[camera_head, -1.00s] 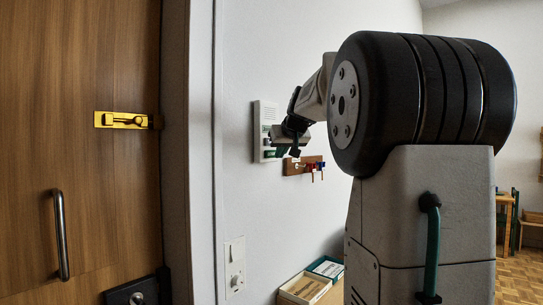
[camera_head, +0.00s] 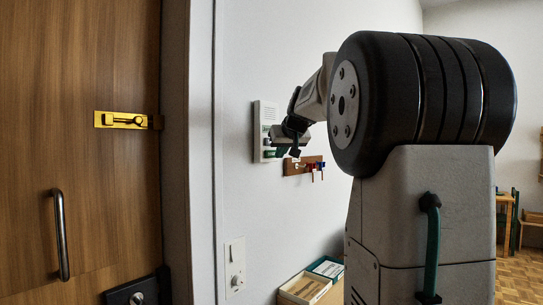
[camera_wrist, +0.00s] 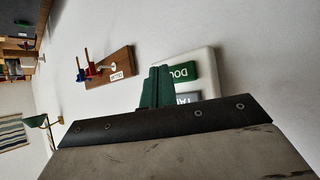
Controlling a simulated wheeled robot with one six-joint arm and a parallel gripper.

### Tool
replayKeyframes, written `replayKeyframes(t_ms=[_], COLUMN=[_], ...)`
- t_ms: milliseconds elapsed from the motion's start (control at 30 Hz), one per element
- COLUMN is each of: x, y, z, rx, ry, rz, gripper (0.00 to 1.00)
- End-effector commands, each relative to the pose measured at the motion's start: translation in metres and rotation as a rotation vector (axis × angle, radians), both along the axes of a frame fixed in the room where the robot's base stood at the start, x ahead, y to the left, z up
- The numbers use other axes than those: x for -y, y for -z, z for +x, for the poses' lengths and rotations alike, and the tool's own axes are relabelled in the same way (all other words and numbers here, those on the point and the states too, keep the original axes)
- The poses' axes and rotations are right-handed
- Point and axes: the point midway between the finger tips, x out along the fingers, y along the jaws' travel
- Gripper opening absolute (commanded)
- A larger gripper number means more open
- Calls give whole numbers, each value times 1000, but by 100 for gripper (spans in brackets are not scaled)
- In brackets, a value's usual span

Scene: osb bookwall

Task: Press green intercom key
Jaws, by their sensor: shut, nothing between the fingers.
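The white intercom panel (camera_head: 260,116) is mounted on the wall right of the door frame. In the wrist view, the intercom's pale housing (camera_wrist: 207,60) carries a green key (camera_wrist: 184,73) with white letters starting "DOO". A grey key (camera_wrist: 188,97) lettered "TAL" sits below it in the picture, partly hidden by my gripper. My gripper (camera_wrist: 159,72) has dark green fingers, shut with nothing between them. Its tips are just left of the green key in the wrist view; I cannot tell whether they touch. In the head view, my gripper (camera_head: 282,152) is at the panel's lower part.
A wooden key board (camera_wrist: 110,68) with red and blue hanging items is close beside the intercom. Light switches (camera_head: 235,267) are lower on the wall. Boxes (camera_head: 305,288) stand below. The wooden door (camera_head: 90,170) has a brass bolt (camera_head: 121,120).

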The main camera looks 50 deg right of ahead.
Motion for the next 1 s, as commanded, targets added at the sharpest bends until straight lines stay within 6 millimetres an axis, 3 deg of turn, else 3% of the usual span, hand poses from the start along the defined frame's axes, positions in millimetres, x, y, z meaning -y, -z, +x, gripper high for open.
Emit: replayKeyframes(t_ms=[1000], x=[-1], y=[0], z=[9], rx=[0], ry=[0], rz=[0], gripper=[0])
